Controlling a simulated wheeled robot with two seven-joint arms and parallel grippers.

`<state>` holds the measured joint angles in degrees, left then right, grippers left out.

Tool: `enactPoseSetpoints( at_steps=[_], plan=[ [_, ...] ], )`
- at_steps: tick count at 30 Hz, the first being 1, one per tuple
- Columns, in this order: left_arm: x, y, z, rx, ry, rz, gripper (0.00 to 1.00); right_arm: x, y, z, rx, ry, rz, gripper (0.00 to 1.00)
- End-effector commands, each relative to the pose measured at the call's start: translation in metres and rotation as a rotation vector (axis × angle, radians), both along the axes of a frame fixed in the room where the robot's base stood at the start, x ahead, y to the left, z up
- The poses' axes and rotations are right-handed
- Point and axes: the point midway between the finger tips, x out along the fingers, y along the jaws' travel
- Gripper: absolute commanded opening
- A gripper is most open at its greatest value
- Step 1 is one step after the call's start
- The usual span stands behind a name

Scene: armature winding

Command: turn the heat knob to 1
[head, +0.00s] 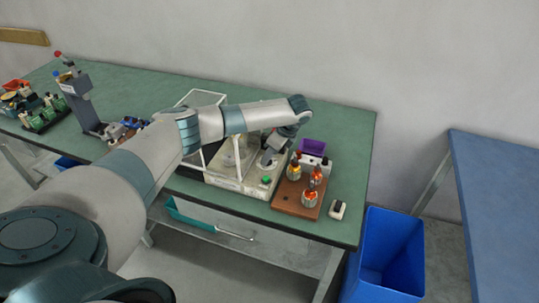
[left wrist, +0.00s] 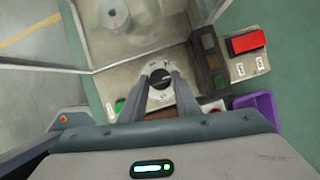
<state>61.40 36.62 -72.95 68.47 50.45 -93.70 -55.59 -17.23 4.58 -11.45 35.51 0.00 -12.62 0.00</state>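The heat knob (left wrist: 160,84) is a black round knob on a white marked dial plate in the left wrist view. The dial's marks are too small to read. In the head view my left gripper (head: 268,160) reaches down at the front right of the beige machine (head: 222,178) and hides the knob. In the left wrist view the two fingers of my left gripper (left wrist: 160,78) stand on either side of the knob, very close to it. I cannot tell whether they touch it. My right gripper is not in view.
A green button (head: 266,180) sits left of the dial in the left wrist view. A brown board (head: 288,201) with several small orange-topped pieces lies right of the machine. A purple bin (head: 313,147) stands behind it. A clear framed guard (head: 204,98) rises over the machine.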

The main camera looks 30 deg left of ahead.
Motion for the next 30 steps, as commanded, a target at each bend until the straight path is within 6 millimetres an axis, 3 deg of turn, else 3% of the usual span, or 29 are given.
enactPoseSetpoints(
  at_steps=[1,2,17,30],
  plan=[
    [0.0,0.0,0.0,0.0,0.001,0.0,0.14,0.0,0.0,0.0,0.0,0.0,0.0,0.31],
    [0.0,0.0,0.0,0.0,0.001,0.0,0.07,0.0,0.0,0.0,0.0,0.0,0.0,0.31],
    [0.0,-0.001,0.001,-0.002,0.003,0.071,0.07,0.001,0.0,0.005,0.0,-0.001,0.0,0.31],
    [0.004,-0.001,0.0,-0.003,0.005,0.387,0.07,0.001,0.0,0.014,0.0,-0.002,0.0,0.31]
  ],
)
